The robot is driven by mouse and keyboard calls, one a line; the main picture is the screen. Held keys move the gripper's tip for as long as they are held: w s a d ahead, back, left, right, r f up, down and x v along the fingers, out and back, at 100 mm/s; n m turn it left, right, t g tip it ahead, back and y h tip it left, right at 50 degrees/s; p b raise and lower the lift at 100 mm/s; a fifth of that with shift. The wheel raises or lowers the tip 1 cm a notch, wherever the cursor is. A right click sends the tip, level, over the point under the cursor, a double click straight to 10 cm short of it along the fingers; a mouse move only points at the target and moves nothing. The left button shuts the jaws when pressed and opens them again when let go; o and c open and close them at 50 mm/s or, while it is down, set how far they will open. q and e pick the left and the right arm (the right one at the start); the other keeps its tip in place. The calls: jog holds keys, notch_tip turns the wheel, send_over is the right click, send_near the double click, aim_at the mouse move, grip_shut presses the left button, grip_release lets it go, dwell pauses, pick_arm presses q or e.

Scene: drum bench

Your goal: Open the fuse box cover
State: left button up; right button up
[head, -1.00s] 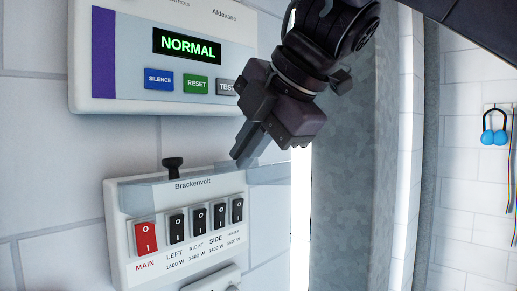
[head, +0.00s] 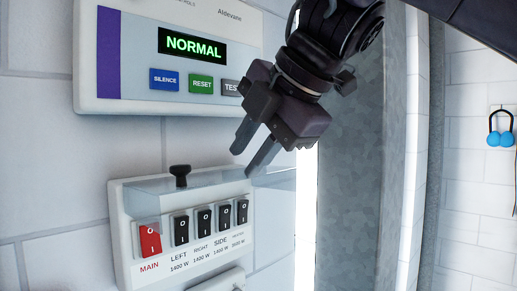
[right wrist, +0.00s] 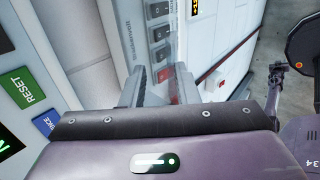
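The fuse box (head: 128,262) is a white box on the tiled wall. It has a red MAIN switch (head: 150,240) and several black switches. Its clear cover (head: 215,180) shows as a see-through panel along the upper part, with a black knob (head: 180,172) towards its left end. How far the cover stands open is hard to tell. My right gripper (head: 248,155) is empty, its fingers apart, above and right of the cover's right end. The fingers also show in the right wrist view (right wrist: 160,88), in front of the switches. A dark shape (right wrist: 279,76) there may be my left gripper.
A control panel (head: 84,60) with a green NORMAL display hangs just above the fuse box, close to my right gripper. A grey metal post (head: 350,190) stands to the right.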

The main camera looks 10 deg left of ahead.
jog(key=v, duration=0.7)
jog(key=shift+d+r, duration=0.15)
jog(key=shift+r, duration=0.05)
